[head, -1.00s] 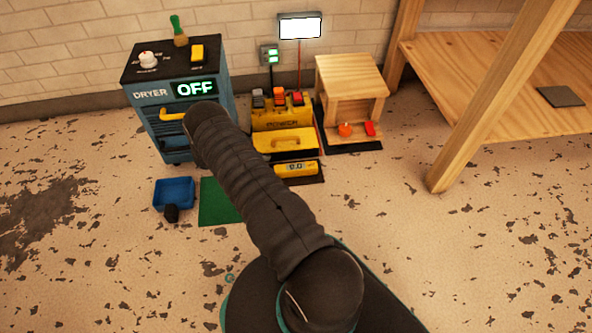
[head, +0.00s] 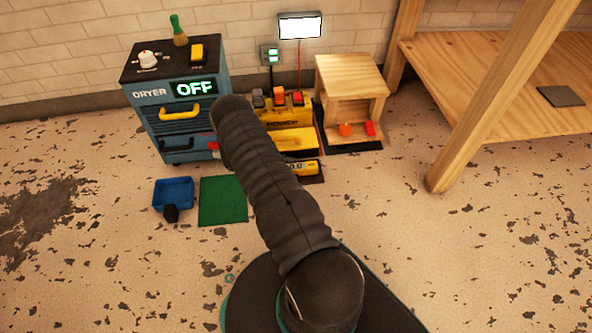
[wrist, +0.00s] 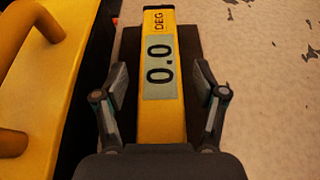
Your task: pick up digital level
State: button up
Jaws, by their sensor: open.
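The digital level (wrist: 172,118) is a yellow bar with a pale display reading "0.0" and the letters "DEG". In the wrist view it lies lengthwise between the two fingers of my open gripper (wrist: 160,92), with a gap on each side. In the head view only the right end of the level (head: 308,167) shows, in front of the yellow power unit; my arm hides the rest. My gripper is hidden behind my arm in the head view.
The level lies on a dark mat (wrist: 128,60). The yellow power unit (head: 296,141) with a handle stands close behind it. A blue dryer cabinet (head: 185,110), blue bin (head: 174,192), green mat (head: 223,202) and wooden stand (head: 351,95) are nearby. Floor at right is clear.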

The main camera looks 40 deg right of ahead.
grip_shut()
